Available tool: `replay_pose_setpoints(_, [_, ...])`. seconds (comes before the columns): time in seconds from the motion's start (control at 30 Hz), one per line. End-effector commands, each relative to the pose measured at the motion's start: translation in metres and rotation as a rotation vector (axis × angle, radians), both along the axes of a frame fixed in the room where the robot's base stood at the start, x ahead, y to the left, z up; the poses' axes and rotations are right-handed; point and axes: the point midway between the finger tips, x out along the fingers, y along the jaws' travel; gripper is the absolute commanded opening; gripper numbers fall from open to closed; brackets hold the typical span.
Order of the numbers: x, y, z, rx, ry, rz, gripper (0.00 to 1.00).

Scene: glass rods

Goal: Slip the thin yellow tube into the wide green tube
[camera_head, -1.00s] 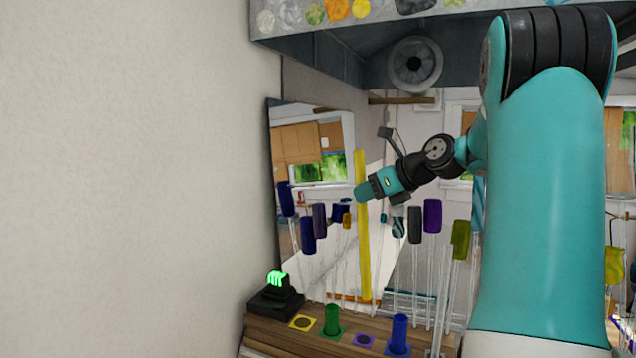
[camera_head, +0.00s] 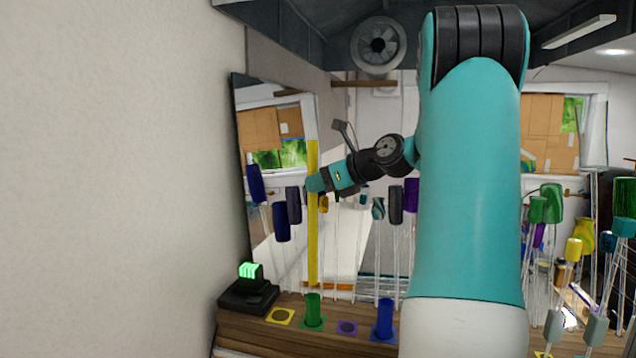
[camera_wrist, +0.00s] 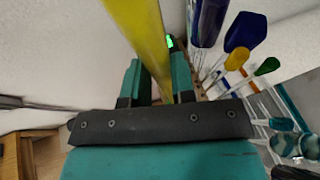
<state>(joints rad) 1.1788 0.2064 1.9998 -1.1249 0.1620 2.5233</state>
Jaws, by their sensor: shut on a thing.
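The thin yellow tube (camera_head: 313,235) stands upright in the head view. My gripper (camera_head: 316,183) is shut on it in the upper part. In the wrist view the yellow tube (camera_wrist: 145,35) runs between the two teal fingers (camera_wrist: 158,80). The wide green tube (camera_head: 313,309) stands upright on a green square base on the wooden bench. The yellow tube's lower end appears just above the green tube's mouth, lined up with it in this picture. A small gap shows between them; the depth alignment cannot be told.
A blue tube (camera_head: 384,318), a purple square (camera_head: 347,328) and a yellow square (camera_head: 280,316) share the wooden bench (camera_head: 262,334). A black device with a green light (camera_head: 249,284) stands left. Several dark-headed glass rods stand behind; a wall is left.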

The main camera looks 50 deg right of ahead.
Motion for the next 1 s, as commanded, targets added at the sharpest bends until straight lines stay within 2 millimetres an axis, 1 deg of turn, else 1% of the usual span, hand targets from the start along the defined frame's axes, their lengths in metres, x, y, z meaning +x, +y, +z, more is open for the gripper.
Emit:
replay_pose_setpoints(0.03, [0.000, 0.000, -0.008, -0.001, 0.000, 0.002, 0.00])
replay_pose_setpoints(0.47, [0.001, 0.002, -0.033, 0.001, 0.000, 0.003, 0.00])
replay_pose_setpoints(1.0, [0.001, 0.001, -0.078, 0.001, 0.000, 0.003, 0.00])
